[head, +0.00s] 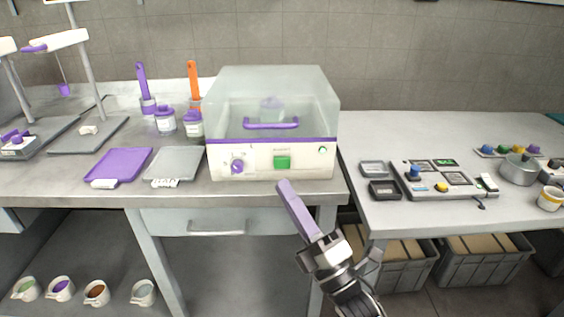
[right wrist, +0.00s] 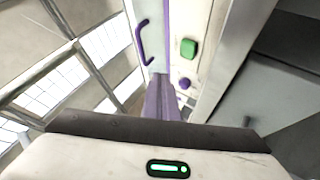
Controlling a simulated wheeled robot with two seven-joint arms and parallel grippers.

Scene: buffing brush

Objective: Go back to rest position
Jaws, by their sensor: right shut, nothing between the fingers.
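My right gripper (head: 287,188) is in the lower middle of the head view, in front of the buffing machine. Its long purple fingers are shut together and empty. In the right wrist view the shut fingers (right wrist: 161,100) point toward the machine front. The white machine (head: 222,157) with a clear lid (head: 270,85) stands on the left bench. It has a purple lid handle (head: 271,125), a green button (head: 282,162) and a purple knob (head: 237,167). The lid looks closed. My left gripper is not in view.
The left bench also holds a purple tray (head: 119,164), a grey tray (head: 175,163), jars (head: 165,121) and brushes with purple (head: 141,78) and orange (head: 192,80) handles. The right bench (head: 430,130) has a control panel (head: 445,178) and a metal pot (head: 518,170). Grey crates (head: 400,275) stand underneath.

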